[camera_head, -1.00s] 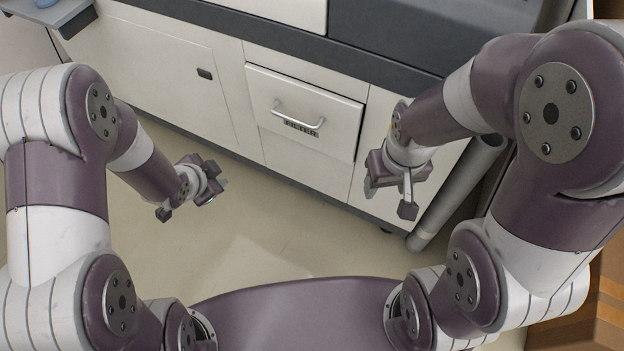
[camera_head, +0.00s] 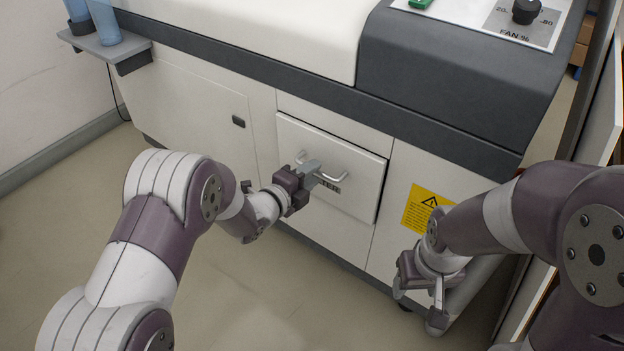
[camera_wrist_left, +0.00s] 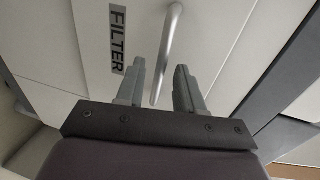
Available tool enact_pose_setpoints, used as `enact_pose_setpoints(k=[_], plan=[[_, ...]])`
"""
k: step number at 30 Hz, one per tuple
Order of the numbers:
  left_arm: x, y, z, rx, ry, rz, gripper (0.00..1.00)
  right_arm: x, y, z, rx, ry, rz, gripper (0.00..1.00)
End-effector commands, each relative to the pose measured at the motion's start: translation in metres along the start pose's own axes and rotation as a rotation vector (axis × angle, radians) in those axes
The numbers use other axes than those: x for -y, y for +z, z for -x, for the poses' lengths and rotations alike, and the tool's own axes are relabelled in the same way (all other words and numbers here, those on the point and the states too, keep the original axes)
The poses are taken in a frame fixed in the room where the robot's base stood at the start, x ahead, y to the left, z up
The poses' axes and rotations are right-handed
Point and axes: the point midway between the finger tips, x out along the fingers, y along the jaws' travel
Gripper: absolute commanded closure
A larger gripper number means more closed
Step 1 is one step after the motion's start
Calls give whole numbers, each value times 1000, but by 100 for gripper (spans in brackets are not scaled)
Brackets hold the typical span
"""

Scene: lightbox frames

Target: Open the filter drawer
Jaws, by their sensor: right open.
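The filter drawer (camera_head: 358,197) is a white front panel in the cabinet, and it appears closed. Its silver bar handle (camera_wrist_left: 167,55) shows in the left wrist view, beside the FILTER label (camera_wrist_left: 118,38). My left gripper (camera_head: 308,176) is at the handle in the head view and partly hides it and the label. In the left wrist view the two fingers of this gripper (camera_wrist_left: 160,85) are apart, with the handle's bar between them. Contact with the bar cannot be told. My right gripper (camera_head: 420,300) is open and empty, in front of the cabinet's lower right.
The white cabinet (camera_head: 190,105) has a dark grey band and a grey control end (camera_head: 450,80). A yellow warning label (camera_head: 425,208) is right of the drawer. A side shelf (camera_head: 105,50) holds blue cups. Floor at left is free.

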Motion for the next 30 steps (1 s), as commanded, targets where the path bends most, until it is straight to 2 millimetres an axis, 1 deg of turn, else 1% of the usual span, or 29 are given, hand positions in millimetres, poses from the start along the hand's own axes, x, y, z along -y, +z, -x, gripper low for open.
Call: enact_pose_setpoints(k=[1,3,11,12,14,15,23,30], plan=[[-1,0,-5,0,-1,-1,63,0,0,-3,0,0,0,43],[0,0,-9,0,0,0,63,0,0,-4,0,0,0,43],[1,0,-10,1,0,1,63,0,0,-3,0,0,0,43],[1,0,-10,1,0,1,76,0,0,-3,0,0,0,43],[1,0,-10,1,1,1,96,0,0,-3,0,0,0,43],[1,0,-10,1,1,1,100,0,0,-3,0,0,0,43],[0,0,-10,1,1,1,100,0,0,-3,0,0,0,43],[-1,0,-2,2,2,2,100,0,0,-1,0,0,0,43]])
